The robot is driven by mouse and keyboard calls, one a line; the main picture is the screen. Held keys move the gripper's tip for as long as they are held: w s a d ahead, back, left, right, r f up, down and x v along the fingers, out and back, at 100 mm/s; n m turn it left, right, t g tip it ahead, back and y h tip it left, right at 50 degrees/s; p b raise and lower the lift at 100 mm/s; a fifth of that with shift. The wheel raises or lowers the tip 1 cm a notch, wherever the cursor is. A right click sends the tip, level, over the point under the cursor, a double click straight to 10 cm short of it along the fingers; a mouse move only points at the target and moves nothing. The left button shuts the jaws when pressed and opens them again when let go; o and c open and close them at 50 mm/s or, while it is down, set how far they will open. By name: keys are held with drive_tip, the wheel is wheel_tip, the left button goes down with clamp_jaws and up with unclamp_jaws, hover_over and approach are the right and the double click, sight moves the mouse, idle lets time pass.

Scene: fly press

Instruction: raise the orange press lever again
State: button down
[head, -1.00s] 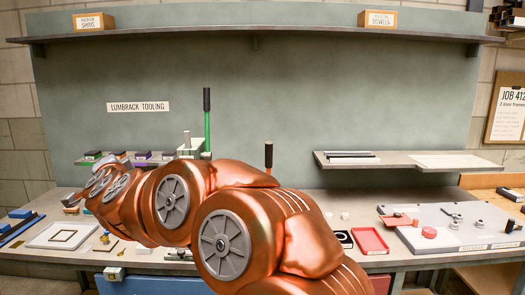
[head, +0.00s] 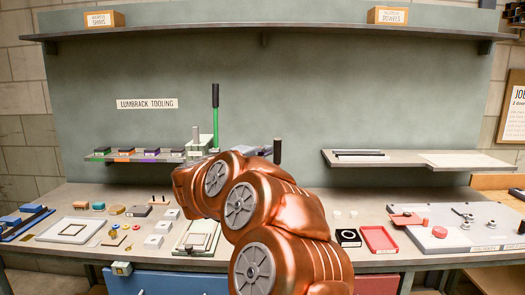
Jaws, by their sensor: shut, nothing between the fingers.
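A lever with a black grip (head: 277,151) stands upright just right of my copper arm. Its lower part is hidden behind the arm, so I see no orange on it now. A second lever (head: 214,112), green with a black grip, stands upright to its left. Part of a pale press body (head: 197,147) shows at its foot.
A low shelf (head: 120,159) with coloured blocks is at the left. Another shelf (head: 420,160) is at the right.

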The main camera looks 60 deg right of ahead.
sight(275, 142)
drive_tip(key=shift+w+d+r+p, duration=0.15)
drive_tip(key=shift+d+p, duration=0.65)
drive_tip(key=shift+d, duration=1.7)
drive_tip(key=shift+w+d+r+p, duration=0.2)
drive_tip(key=shift+d+p, duration=0.6)
drive_tip(key=shift+d, duration=1.7)
drive_tip(key=shift+w+d+f, duration=0.25)
